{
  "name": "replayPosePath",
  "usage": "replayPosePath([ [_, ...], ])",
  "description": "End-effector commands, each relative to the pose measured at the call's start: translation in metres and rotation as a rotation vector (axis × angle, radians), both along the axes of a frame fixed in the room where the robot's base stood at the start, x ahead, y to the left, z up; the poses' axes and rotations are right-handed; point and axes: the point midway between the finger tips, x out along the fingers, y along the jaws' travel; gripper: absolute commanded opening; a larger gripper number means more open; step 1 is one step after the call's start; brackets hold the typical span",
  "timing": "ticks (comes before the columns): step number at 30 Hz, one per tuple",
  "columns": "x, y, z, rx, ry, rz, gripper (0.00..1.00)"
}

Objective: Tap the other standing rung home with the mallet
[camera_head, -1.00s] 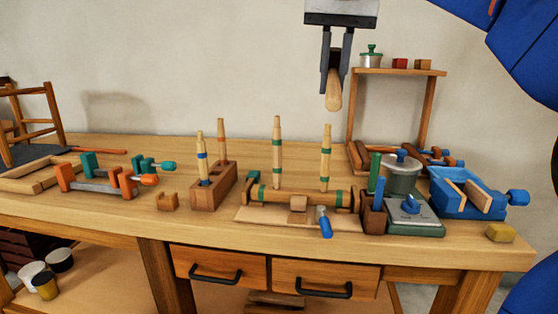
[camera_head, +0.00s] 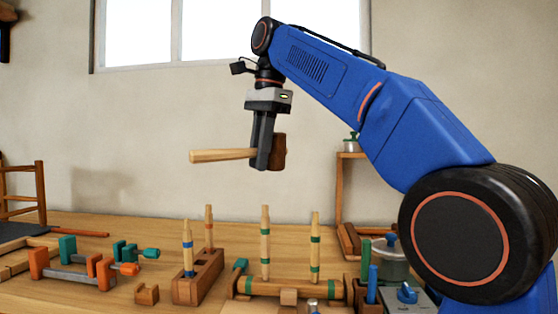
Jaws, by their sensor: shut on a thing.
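My gripper (camera_head: 262,166) is shut on the mallet and points down, high above the bench. The mallet's pale handle (camera_head: 220,155) sticks out to the left. Its dark brown head (camera_head: 279,152) is just right of the fingers. Below, two pale rungs with green bands stand upright in a horizontal wooden leg (camera_head: 290,287): the left rung (camera_head: 265,243) and the right rung (camera_head: 315,248). The mallet is well clear of both. The left rung's top looks slightly higher in the picture. How deep each rung sits cannot be told.
A wooden block (camera_head: 198,277) left of the leg holds two more upright sticks. Orange and green clamps (camera_head: 88,268) lie further left. A lidded pot (camera_head: 388,260) and a small shelf (camera_head: 350,155) stand right. The air around the mallet is clear.

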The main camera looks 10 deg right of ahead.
Motion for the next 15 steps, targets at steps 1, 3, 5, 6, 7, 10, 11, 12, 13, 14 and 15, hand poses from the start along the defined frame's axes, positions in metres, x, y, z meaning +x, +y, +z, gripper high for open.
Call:
replayPosePath([
  [1, 0.002, 0.007, 0.002, 0.009, 0.002, -0.032, 0.0],
  [3, 0.005, 0.013, 0.003, 0.018, 0.006, -0.081, 0.0],
  [5, 0.006, 0.017, 0.005, 0.025, 0.008, -0.112, 0.0],
  [6, 0.007, 0.02, 0.005, 0.029, 0.009, -0.129, 0.0],
  [7, 0.008, 0.021, 0.006, 0.031, 0.01, -0.139, 0.0],
  [10, 0.008, 0.024, 0.005, 0.034, 0.012, -0.16, 0.0],
  [11, 0.009, 0.024, 0.005, 0.035, 0.013, -0.162, 0.0],
  [12, 0.009, 0.024, 0.003, 0.035, 0.013, -0.165, 0.0],
  [13, 0.008, 0.024, 0.002, 0.036, 0.013, -0.166, 0.0],
  [14, 0.008, 0.024, 0.0, 0.035, 0.014, -0.166, 0.0],
  [15, 0.008, 0.024, -0.004, 0.034, 0.015, -0.166, 0.0],
])
